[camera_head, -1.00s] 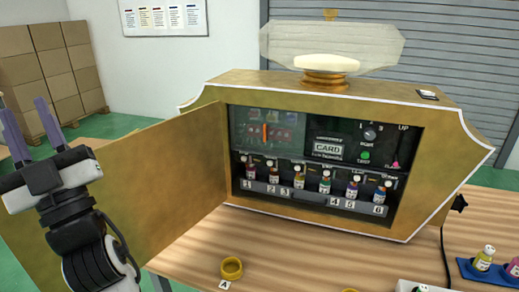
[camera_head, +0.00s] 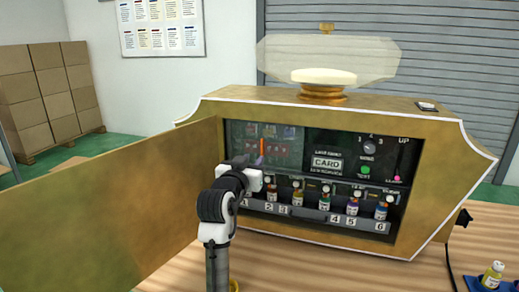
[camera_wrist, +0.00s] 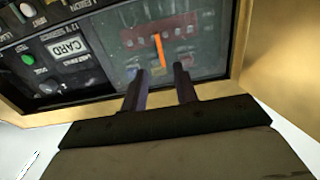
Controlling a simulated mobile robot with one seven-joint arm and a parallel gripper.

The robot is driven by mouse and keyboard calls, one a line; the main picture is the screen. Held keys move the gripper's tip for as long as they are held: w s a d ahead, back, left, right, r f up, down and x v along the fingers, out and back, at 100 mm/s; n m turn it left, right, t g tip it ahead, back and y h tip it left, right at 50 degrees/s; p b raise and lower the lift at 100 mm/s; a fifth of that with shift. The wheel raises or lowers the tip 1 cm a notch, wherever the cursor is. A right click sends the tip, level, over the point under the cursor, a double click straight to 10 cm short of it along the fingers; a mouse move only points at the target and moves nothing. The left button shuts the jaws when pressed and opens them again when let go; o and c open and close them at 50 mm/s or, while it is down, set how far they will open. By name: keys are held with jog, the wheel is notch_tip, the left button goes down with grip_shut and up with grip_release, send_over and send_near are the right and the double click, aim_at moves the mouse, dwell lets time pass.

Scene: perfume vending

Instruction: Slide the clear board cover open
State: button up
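The clear board cover (camera_head: 240,134) is a see-through panel over a dark board at the upper left inside the gold vending machine. An upright orange bar (camera_head: 262,147) shows on it. In the wrist view the cover (camera_wrist: 205,62) fills the middle right, and the orange bar (camera_wrist: 159,50) appears beyond and between my two purple fingertips. My gripper (camera_wrist: 159,69) is open and points at the cover, with a gap between the fingers. Contact with the bar cannot be told.
The gold door (camera_head: 120,210) stands swung open to the left of my arm. A CARD panel (camera_head: 326,163) and knobs are right of the cover. Several small bottles (camera_head: 325,197) stand in a row below.

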aim_at(262, 148)
jog(key=p+x, duration=0.1)
jog(key=x, duration=0.6)
jog(key=shift+w, duration=0.15)
jog(key=shift+c, duration=0.4)
grip_shut()
